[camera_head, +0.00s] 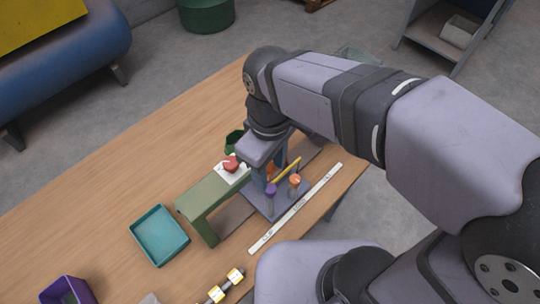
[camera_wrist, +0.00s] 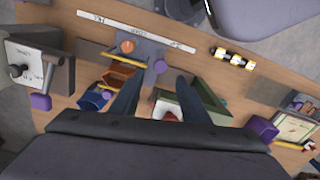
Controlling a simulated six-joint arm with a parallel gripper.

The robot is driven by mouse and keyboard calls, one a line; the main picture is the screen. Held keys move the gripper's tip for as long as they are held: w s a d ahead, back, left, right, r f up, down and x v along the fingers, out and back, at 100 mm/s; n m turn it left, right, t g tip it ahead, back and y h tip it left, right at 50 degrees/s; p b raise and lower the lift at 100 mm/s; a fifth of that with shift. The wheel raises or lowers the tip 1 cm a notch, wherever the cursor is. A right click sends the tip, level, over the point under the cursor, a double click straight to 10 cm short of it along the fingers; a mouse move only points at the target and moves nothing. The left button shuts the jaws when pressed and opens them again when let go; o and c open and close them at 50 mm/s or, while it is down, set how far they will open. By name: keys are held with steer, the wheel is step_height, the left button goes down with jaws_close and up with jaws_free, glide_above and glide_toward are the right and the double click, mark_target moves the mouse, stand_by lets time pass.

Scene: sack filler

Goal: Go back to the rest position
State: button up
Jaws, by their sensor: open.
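My gripper (camera_wrist: 155,88) is open in the wrist view, its two dark fingers apart with nothing held between them. It hangs over the wooden table (camera_head: 100,200), above a blue-grey plate (camera_wrist: 140,52) with an orange knob (camera_wrist: 127,46) and a purple knob (camera_head: 270,188). In the head view my arm reaches in from the right, and the fingers are partly hidden. A green bench-shaped stand (camera_head: 200,204) is close beside the gripper. A red object (camera_head: 231,163) lies on a white pad on top of it. No rest position is marked in view.
A yellow bar (camera_head: 287,170) is near the fingers. A white strip (camera_head: 295,210) lies along the table edge. A teal tray (camera_head: 160,236) and purple box (camera_head: 66,291) stand to the left. A panel with a knob (camera_wrist: 37,70) is at the wrist view's left.

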steer(key=d+f+m, duration=1)
steer(key=d+m, duration=0.1)
steer(key=d, duration=0.4)
steer(key=shift+s+f, duration=0.15)
steer(key=shift+f, duration=0.15)
